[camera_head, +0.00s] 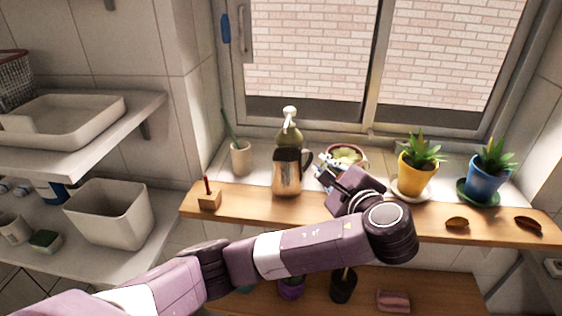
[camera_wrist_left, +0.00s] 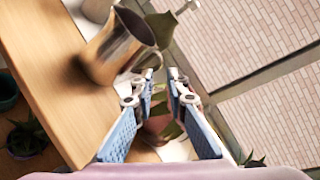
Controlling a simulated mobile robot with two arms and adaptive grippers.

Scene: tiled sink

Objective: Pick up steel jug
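The steel jug (camera_head: 287,175) stands upright on the wooden shelf below the window, its dark handle on the right side. It also shows, tilted by the camera angle, in the left wrist view (camera_wrist_left: 115,50). My left gripper (camera_head: 322,166) is just right of the jug's handle, its fingers pointing toward the jug. In the left wrist view the two blue-padded fingers (camera_wrist_left: 162,74) are apart with a gap and hold nothing. The fingertips are near the handle; whether they touch it cannot be told. My right gripper is not in view.
A green spray bottle (camera_head: 290,130) stands behind the jug. A bowl (camera_head: 346,156) is behind my gripper, with a yellow plant pot (camera_head: 418,170) further right. A small wooden block (camera_head: 209,200) and a cup (camera_head: 241,158) are to the left. The shelf left of the jug has free room.

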